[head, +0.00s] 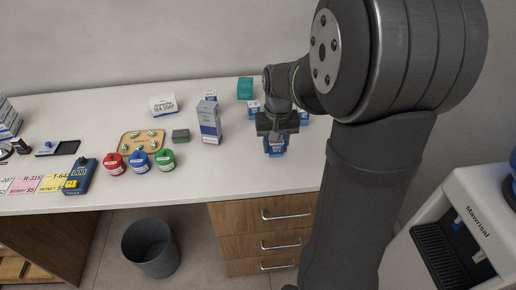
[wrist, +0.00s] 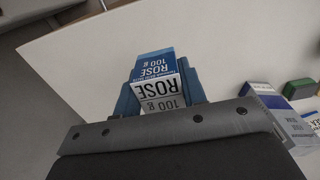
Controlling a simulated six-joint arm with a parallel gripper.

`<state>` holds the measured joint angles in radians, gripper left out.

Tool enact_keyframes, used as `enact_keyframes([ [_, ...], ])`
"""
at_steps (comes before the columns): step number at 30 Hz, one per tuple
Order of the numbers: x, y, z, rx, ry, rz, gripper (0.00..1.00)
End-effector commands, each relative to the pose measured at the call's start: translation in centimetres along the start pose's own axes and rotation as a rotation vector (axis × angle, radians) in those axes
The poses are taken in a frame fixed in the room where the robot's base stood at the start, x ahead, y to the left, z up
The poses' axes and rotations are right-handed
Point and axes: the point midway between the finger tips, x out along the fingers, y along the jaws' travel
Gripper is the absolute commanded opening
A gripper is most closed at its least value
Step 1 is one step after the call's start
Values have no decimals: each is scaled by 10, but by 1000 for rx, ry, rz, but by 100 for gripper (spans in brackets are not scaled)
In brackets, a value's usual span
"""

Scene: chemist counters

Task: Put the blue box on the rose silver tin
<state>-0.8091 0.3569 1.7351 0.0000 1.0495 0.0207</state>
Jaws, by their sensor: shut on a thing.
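My gripper (head: 275,146) is low over the right part of the counter, its fingers shut on a small blue and white box. In the wrist view the box (wrist: 158,92) sits between the blue fingers of my gripper (wrist: 160,98). Its blue face and its pale face both read ROSE 100 g. In the head view the gripper mostly hides it, and I cannot tell whether it touches the counter. I cannot pick out the rose silver tin for sure; it may be hidden by the gripper or arm.
Behind are a teal box (head: 245,88) and a small blue and white box (head: 253,107). Red, blue and green jars stand further left. The counter front is clear near the gripper.

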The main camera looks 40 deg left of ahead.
Motion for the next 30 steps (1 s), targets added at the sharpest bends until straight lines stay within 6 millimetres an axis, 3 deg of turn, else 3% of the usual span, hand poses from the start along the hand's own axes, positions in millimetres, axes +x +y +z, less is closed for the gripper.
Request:
enact_keyframes([
  [5,-11,23,0,5,1,0,13],
  [13,-26,92,-22,9,1,0,13],
  [18,-31,118,-29,6,0,0,13],
  [23,-20,106,-41,-2,-3,-1,13],
  [30,14,60,-72,-2,-3,0,13],
])
